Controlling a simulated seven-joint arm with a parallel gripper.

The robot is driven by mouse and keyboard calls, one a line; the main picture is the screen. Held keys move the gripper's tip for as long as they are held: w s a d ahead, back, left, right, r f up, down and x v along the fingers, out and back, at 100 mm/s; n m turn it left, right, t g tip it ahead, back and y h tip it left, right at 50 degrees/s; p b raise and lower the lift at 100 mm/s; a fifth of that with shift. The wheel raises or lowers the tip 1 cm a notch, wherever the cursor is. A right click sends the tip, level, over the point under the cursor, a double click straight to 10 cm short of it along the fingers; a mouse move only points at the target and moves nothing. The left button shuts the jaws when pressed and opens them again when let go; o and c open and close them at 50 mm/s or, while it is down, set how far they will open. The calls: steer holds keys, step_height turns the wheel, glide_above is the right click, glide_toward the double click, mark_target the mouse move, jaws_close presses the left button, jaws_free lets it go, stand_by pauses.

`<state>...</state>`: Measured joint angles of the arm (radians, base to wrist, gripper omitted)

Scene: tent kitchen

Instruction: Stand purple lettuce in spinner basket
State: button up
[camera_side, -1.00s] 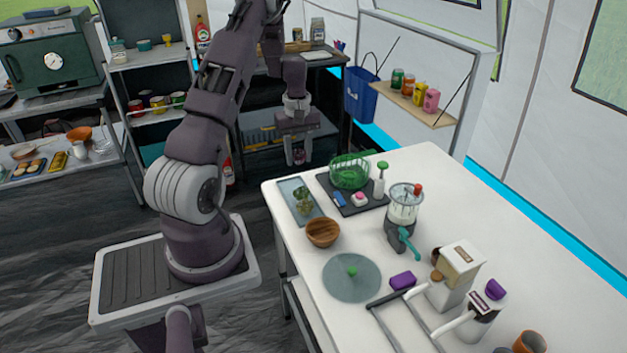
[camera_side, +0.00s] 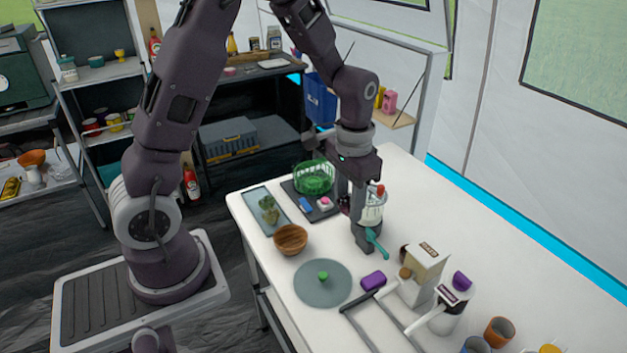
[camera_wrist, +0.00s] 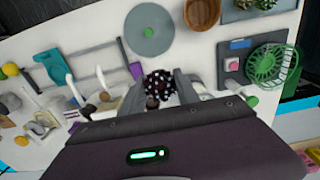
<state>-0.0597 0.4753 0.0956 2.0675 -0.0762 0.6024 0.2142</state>
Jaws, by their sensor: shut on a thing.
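The purple lettuce (camera_wrist: 158,84) is a dark, white-speckled head between the fingers of my gripper (camera_wrist: 160,92) in the wrist view. In the side view my gripper (camera_side: 352,205) is over the table, right of the basket and by the blender, with the lettuce (camera_side: 344,204) a small dark patch partly hidden by it. The green slotted spinner basket (camera_side: 314,178) stands upright on a dark mat at the table's far end. It also shows in the wrist view (camera_wrist: 271,66), right of my gripper.
A blue block and a pink-topped item (camera_side: 325,204) lie on the dark mat (camera_side: 298,196).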

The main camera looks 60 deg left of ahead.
mark_target(349, 198)
stand_by(0.3)
steer(key=r, duration=0.5)
steer(key=shift+w+a+r, duration=0.15)
steer(key=shift+w+a, duration=0.05)
steer(key=w+a+n, duration=0.2)
steer(key=w+a, duration=0.2)
steer(key=a, duration=1)
steer(key=w+a+n, duration=0.3)
steer(key=w+a, duration=0.1)
steer(key=a, duration=1)
steer(key=shift+w+a+f, duration=0.1)
steer(key=shift+a+f, duration=0.1)
steer(key=shift+f, duration=4.45)
steer(key=shift+a+f, duration=0.15)
steer(key=shift+f, duration=4.45)
steer(key=shift+f, duration=0.5)
steer(key=o, duration=0.7)
